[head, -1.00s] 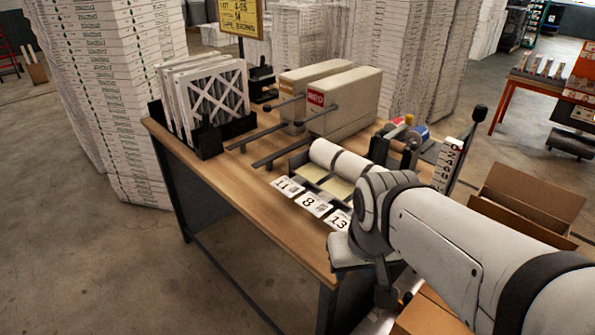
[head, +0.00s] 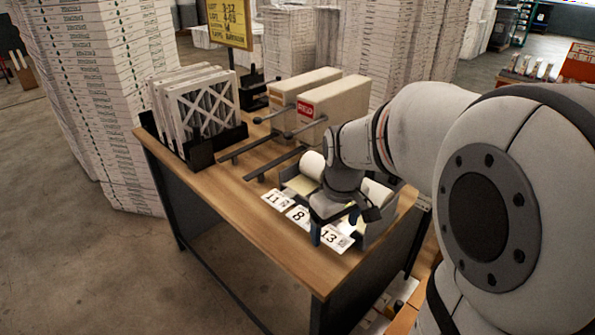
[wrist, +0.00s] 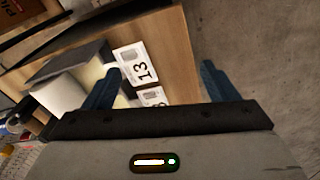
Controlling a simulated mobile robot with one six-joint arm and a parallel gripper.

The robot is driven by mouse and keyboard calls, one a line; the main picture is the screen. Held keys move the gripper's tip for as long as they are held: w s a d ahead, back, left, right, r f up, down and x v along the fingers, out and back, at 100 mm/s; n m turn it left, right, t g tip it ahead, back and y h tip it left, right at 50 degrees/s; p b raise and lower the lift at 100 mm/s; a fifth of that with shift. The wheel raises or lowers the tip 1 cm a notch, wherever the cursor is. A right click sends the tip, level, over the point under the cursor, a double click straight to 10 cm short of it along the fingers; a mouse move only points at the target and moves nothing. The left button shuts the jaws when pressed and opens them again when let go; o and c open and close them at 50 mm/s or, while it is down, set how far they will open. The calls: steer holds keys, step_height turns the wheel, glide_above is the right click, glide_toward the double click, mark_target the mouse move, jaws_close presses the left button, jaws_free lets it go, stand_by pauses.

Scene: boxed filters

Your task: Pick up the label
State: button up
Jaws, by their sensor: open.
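Several white number labels lie along the front edge of the label dispenser on the wooden table. In the head view I see the label marked 11 (head: 277,200), the label marked 8 (head: 298,216) and the label marked 13 (head: 334,239). My gripper (head: 332,232) is above the labels 8 and 13, pointing down. In the wrist view the 13 label (wrist: 138,66) lies between my open blue fingers (wrist: 158,85), nearer the left one. The 8 label (wrist: 152,97) is partly hidden by my gripper body. My gripper is empty.
The dispenser holds white rolls (head: 312,165) just behind the labels. Two beige boxes (head: 330,105) with dark rods stand behind it. Framed filters (head: 205,110) sit in a black rack at the table's left. The wooden table (head: 235,205) is bare at front left.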

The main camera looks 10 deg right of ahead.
mark_target(342, 242)
steer(key=w+d+f+n+g+p, duration=0.1)
steer(key=w+d+f+n+p, duration=0.15)
steer(key=w+d, duration=0.3)
steer(key=shift+w+a+f+p, duration=0.15)
steer(key=shift+f+p, duration=0.1)
steer(key=shift+f, duration=1.05)
steer(key=shift+s+a+f+p, duration=0.1)
steer(key=shift+f+p, duration=0.1)
steer(key=shift+f, duration=1.15)
steer(key=shift+w+a+f+p, duration=0.15)
steer(key=shift+f+p, duration=0.1)
steer(key=shift+f, duration=1.05)
steer(key=shift+s+f, duration=0.1)
steer(key=c, duration=0.9)
